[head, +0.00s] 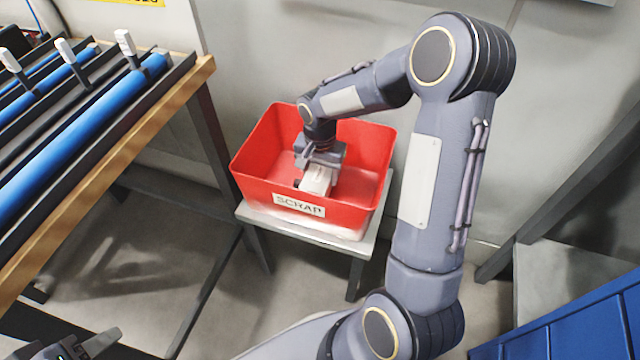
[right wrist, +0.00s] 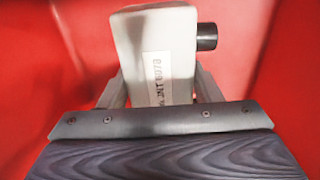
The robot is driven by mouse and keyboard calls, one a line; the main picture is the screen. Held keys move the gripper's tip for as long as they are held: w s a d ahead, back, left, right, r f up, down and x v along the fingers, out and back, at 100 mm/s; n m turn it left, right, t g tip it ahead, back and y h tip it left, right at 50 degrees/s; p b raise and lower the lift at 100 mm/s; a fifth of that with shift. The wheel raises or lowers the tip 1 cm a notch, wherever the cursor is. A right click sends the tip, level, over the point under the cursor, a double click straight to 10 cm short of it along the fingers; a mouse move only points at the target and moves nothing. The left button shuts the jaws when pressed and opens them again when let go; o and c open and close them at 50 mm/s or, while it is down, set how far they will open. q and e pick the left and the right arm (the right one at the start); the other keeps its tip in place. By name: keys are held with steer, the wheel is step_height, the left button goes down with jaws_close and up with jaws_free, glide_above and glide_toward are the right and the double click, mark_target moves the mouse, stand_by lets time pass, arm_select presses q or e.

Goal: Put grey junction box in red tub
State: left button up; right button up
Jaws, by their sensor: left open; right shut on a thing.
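The red tub (head: 256,150) bears a SCRAP label and stands on a small grey table. My right gripper (head: 318,172) reaches down inside the tub and is shut on the grey junction box (head: 319,181). In the right wrist view the box (right wrist: 157,45) is pale, with a printed label and a dark round stub on its right side. The fingers (right wrist: 165,92) flank it, and red tub walls surround it. Whether the box touches the tub floor I cannot tell. My left gripper (head: 85,346) is open at the bottom left corner, partly cut off, away from the tub.
A wood-edged bench (head: 150,110) with blue rails and white-topped posts stands at the left. The small table (head: 355,245) has a narrow margin around the tub. A blue ribbed container (head: 570,325) is at the bottom right. A wall stands close behind the tub.

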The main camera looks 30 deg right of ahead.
step_height(320, 180, down, 3)
steer(key=shift+f+b, duration=0.2)
steer(key=shift+b, duration=0.2)
steer(key=shift+f, duration=0.1)
steer(key=shift+f, duration=0.15)
steer(key=o, duration=1.2)
